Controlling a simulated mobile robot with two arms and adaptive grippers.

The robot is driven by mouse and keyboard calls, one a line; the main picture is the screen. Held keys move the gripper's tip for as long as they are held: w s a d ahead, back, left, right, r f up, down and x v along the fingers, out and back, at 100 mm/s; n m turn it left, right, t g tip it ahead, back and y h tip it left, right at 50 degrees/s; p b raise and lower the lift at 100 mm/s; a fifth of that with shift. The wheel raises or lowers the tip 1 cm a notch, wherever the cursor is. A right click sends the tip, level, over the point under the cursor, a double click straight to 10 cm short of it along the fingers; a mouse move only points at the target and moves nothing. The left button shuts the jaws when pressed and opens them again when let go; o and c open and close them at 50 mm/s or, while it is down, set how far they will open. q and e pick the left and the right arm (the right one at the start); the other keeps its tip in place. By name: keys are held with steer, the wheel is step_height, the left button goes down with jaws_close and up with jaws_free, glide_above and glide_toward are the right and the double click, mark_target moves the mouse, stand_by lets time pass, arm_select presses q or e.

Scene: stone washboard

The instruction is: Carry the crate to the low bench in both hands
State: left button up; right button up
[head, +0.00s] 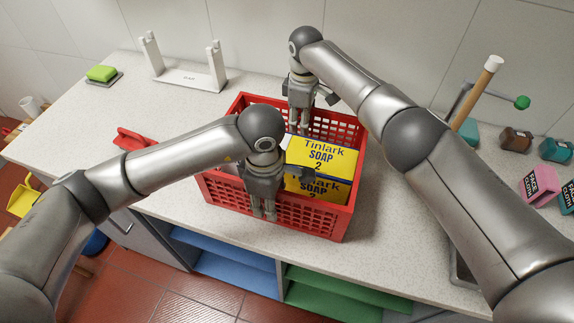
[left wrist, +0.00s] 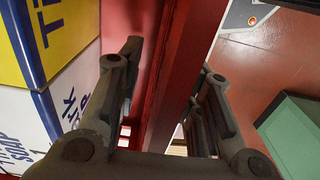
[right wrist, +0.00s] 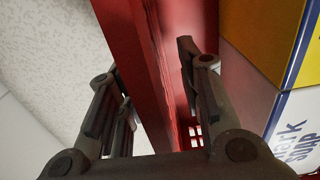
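The red crate (head: 322,222) stands on the speckled stone counter and holds yellow, blue and white soap boxes (head: 322,155). My left gripper (head: 264,212) points down at the crate's near wall. In the left wrist view its fingers stand on either side of the red wall (left wrist: 178,70), apart, with the soap boxes to the left. My right gripper (head: 300,128) points down at the far wall. In the right wrist view its fingers straddle that wall (right wrist: 150,60), with gaps showing. Both look open. I cannot make out the low bench for certain.
A white rack (head: 188,78) and a green sponge (head: 101,73) are at the back left. A red object (head: 132,140) lies left of the crate. Face cloth boxes (head: 540,186) and a wooden handle (head: 478,90) are right. Blue (head: 222,265) and green (head: 325,295) shelves sit below the counter.

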arm_select(q)
jaws_close()
arm_select(e)
jaws_close()
arm_select(q)
steer(key=shift+w+r, duration=0.15)
arm_select(e)
steer(key=shift+w+r, duration=0.15)
arm_select(q)
steer(key=shift+r, duration=0.1)
arm_select(e)
steer(key=shift+r, duration=0.1)
